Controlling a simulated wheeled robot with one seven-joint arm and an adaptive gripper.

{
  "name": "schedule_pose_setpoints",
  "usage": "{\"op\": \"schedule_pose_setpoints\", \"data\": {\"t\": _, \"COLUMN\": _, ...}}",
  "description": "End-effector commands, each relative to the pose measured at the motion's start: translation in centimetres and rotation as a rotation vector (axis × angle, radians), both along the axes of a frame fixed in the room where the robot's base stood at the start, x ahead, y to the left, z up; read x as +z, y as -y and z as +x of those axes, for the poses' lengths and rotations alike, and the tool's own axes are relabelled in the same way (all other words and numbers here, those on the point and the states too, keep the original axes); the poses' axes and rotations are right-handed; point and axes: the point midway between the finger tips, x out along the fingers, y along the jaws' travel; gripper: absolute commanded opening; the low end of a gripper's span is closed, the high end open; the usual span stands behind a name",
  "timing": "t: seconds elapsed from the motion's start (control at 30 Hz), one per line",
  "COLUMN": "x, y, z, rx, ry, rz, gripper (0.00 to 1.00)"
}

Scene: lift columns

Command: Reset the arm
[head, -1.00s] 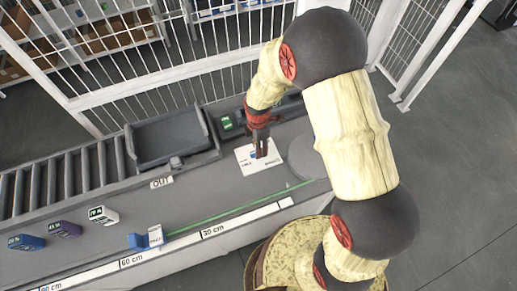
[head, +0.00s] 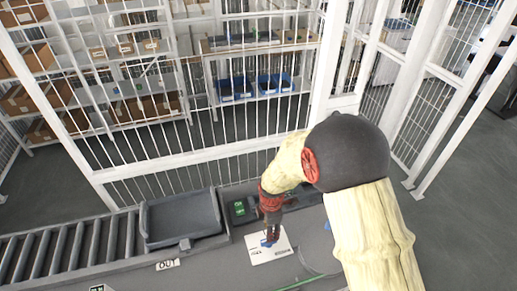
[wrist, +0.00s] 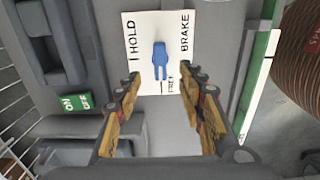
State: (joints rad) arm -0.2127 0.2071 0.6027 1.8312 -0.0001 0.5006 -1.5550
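My gripper (head: 271,232) hangs at the end of my arm above a white plate (head: 283,249) on the grey bench. In the wrist view my gripper (wrist: 160,80) is open, with its two fingers well apart and nothing between them that it grips. The white plate (wrist: 146,27) carries a blue lever (wrist: 160,60) and printed words that read HOLD, BRAKE and FREE. The lever lies in line with the gap between the fingers; I cannot tell how far the fingertips are above it.
A grey tray (head: 182,218) stands at the end of the roller conveyor (head: 60,252), near the OUT label (head: 168,264). A white mesh fence (head: 200,165) rises behind the bench, with shelves beyond.

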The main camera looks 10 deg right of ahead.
Motion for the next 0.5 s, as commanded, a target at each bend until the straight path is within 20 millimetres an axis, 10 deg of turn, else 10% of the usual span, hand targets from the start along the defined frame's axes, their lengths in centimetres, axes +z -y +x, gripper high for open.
{"op": "schedule_pose_setpoints", "data": {"t": 0.3, "x": 0.0, "y": 0.1, "z": -0.7, "rx": -0.184, "ry": -0.024, "rz": -0.008, "gripper": 0.39}}
{"op": "schedule_pose_setpoints", "data": {"t": 0.5, "x": 0.7, "y": 1.1, "z": -5.3, "rx": -0.553, "ry": -0.118, "rz": -0.063, "gripper": 0.39}}
